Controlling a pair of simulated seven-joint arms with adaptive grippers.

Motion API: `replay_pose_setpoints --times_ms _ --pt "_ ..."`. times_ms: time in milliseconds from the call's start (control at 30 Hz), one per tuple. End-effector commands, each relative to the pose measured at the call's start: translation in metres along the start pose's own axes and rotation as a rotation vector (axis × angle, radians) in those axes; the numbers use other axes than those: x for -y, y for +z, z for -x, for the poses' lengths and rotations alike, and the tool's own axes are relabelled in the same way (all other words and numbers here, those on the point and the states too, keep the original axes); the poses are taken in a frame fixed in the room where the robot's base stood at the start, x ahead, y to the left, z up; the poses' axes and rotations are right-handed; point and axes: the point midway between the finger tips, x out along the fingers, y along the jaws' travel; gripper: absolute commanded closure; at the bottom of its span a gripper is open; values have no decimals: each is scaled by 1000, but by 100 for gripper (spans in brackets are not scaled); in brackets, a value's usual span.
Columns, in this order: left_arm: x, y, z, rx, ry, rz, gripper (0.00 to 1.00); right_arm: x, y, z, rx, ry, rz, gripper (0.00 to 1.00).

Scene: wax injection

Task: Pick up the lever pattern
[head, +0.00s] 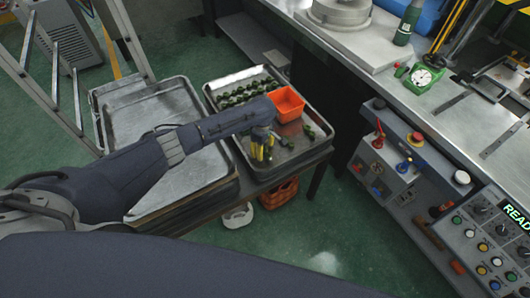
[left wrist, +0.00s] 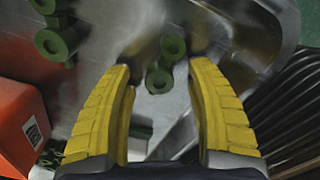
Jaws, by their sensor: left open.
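Green lever patterns, each with round ringed ends, lie on the metal tray (head: 226,79); several stand in rows at its far end. One lever pattern (left wrist: 158,80) lies on the tray between and slightly beyond my left fingertips in the left wrist view. Loose green pieces (head: 308,131) show right of the gripper in the head view. My left gripper (head: 262,153) is low over the near part of this tray, its yellow fingers pointing down. It also shows in the left wrist view (left wrist: 163,72), open and empty. My right gripper is not in view.
An orange bin (head: 288,104) stands on the tray close beside the gripper; it also shows in the left wrist view (left wrist: 20,125). Another, empty tray (head: 200,165) lies to the left. A workbench (head: 400,85) with a control panel (head: 490,235) stands to the right.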

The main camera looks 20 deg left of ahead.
Motion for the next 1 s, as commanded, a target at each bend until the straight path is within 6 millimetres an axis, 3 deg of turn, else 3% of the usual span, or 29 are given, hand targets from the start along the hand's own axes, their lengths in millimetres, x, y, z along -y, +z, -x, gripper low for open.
replay_pose_setpoints --times_ms 267,733,1000 --pt "0 0 -1 0 0 0 43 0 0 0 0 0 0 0" --pt "0 0 -1 1 0 0 98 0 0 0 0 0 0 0" --pt "0 0 -1 1 0 0 100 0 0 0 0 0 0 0"
